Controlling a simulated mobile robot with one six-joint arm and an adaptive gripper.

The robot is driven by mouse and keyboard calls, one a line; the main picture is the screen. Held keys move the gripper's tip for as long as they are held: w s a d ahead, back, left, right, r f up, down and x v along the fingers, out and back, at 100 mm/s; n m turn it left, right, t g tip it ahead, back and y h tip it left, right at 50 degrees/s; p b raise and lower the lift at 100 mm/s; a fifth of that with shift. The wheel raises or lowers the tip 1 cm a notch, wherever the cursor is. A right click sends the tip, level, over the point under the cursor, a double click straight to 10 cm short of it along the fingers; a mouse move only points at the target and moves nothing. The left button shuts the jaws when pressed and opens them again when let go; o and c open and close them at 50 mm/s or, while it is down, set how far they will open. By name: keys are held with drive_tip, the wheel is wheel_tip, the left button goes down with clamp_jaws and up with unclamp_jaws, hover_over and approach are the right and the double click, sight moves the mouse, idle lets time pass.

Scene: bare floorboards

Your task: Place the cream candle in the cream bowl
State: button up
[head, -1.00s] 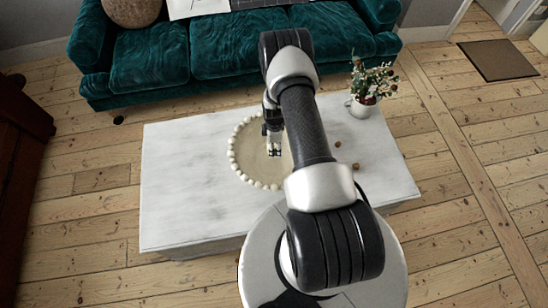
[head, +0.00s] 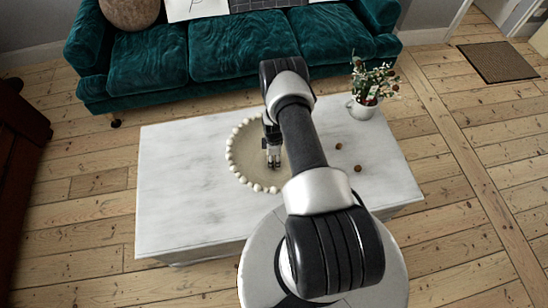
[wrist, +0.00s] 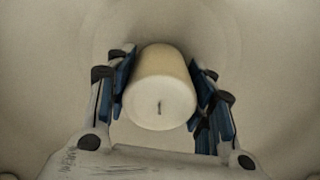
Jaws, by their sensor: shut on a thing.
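The cream bowl (head: 246,155) is wide, with a beaded rim, and stands on the white marble-look table (head: 185,185). My gripper (head: 273,164) points down inside the bowl's outline in the head view; my arm hides the bowl's right side. In the wrist view, the cream candle (wrist: 162,92), a short cylinder with a dark wick, is held between the blue-padded fingers of my gripper (wrist: 161,78). The bowl's pale inside (wrist: 255,60) surrounds the candle there. I cannot tell whether the candle touches the bowl's bottom.
A potted plant (head: 365,103) stands at the table's back right. Two small brown balls (head: 357,168) lie on the table right of my arm. A teal sofa (head: 240,50) is behind the table. The table's left part is clear.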

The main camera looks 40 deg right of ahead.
drive_tip(key=o, duration=1.2)
drive_tip(key=shift+f, duration=0.1)
wheel_tip(320, 180, up, 12)
drive_tip(key=p, duration=0.4)
drive_tip(key=w+a+r+m+t, duration=0.1)
drive_tip(key=w+r, duration=0.2)
drive_tip(key=r, duration=0.6)
drive_tip(key=w+a+r+m, duration=0.1)
drive_tip(key=w+a+r, duration=0.1)
drive_tip(key=r, duration=0.6)
drive_tip(key=s+a+r+m+t, duration=0.1)
drive_tip(key=a+r+m, duration=0.15)
drive_tip(key=r, duration=0.75)
drive_tip(key=s+a+r+m, duration=0.1)
drive_tip(key=a+r, duration=0.3)
drive_tip(key=r, duration=0.5)
drive_tip(key=s+a+r+m+t, duration=0.1)
drive_tip(key=s+a+r, duration=0.3)
drive_tip(key=s, duration=0.4)
drive_tip(key=s+a+r+m, duration=0.2)
drive_tip(key=s+a+r, duration=0.2)
drive_tip(key=s+r, duration=0.2)
drive_tip(key=s+a+r+m+t, duration=0.1)
drive_tip(key=s+a+r, duration=0.3)
drive_tip(key=s, duration=0.6)
wheel_tip(320, 180, up, 2)
drive_tip(key=shift+a+r+m+t, duration=0.1)
drive_tip(key=shift+m+t, duration=0.2)
drive_tip(key=shift+m, duration=0.45)
